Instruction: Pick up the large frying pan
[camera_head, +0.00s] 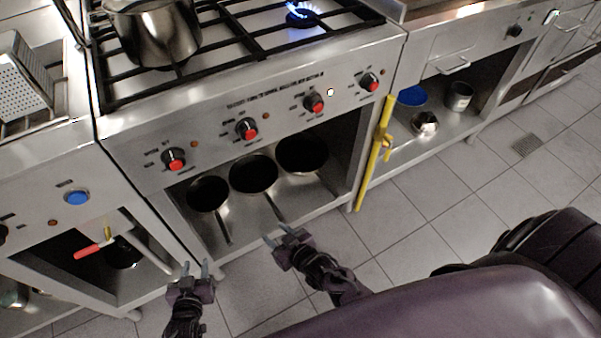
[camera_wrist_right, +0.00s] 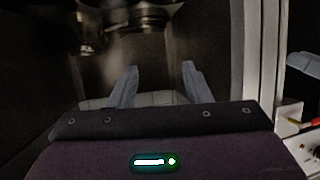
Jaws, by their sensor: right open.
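Three black frying pans stand side by side on the shelf under the stove: a left pan (camera_head: 208,194), a middle pan (camera_head: 253,174) and a right pan (camera_head: 302,154). My right gripper (camera_head: 283,234) is open and empty, in front of the shelf, near the middle pan's handle end. Its fingers also show apart in the right wrist view (camera_wrist_right: 160,82), facing a dark compartment. My left gripper (camera_head: 194,268) looks open and empty, left of the shelf front.
A pot (camera_head: 155,35) stands on the stove above, and one burner flame (camera_head: 303,15) is lit. A yellow bar (camera_head: 376,155) stands upright at the compartment's right edge. A red-handled item (camera_head: 90,250) hangs at the left unit. Tiled floor at right is clear.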

